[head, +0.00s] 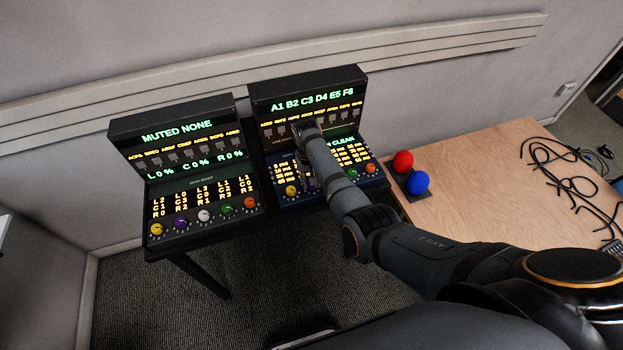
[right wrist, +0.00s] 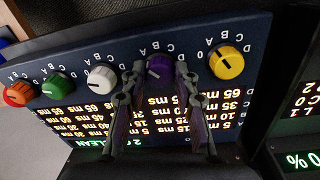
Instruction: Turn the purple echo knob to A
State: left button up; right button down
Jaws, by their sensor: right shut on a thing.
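The purple echo knob (right wrist: 158,69) is on the dark blue knob panel of the right console, between the white and yellow knobs. The right wrist view shows it upside down, with letters A to D around it. My right gripper (right wrist: 158,82) is shut on the knob, one finger on each side. I cannot clearly read which letter its pointer faces. In the head view my right gripper (head: 311,184) reaches down to this panel and hides the knob. My left gripper is not in view.
Beside it are a yellow knob (right wrist: 226,63), a white knob (right wrist: 102,79), a green knob (right wrist: 56,84) and an orange knob (right wrist: 19,93). The left console has its own purple knob (head: 180,223).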

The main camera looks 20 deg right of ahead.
jog(key=shift+w+m, duration=0.1)
jog(key=shift+m, duration=0.6)
jog(key=c, duration=1)
grip_release()
jog(key=r, duration=1.2)
jog(key=shift+w+a, duration=0.1)
jog(key=shift+a, duration=0.25)
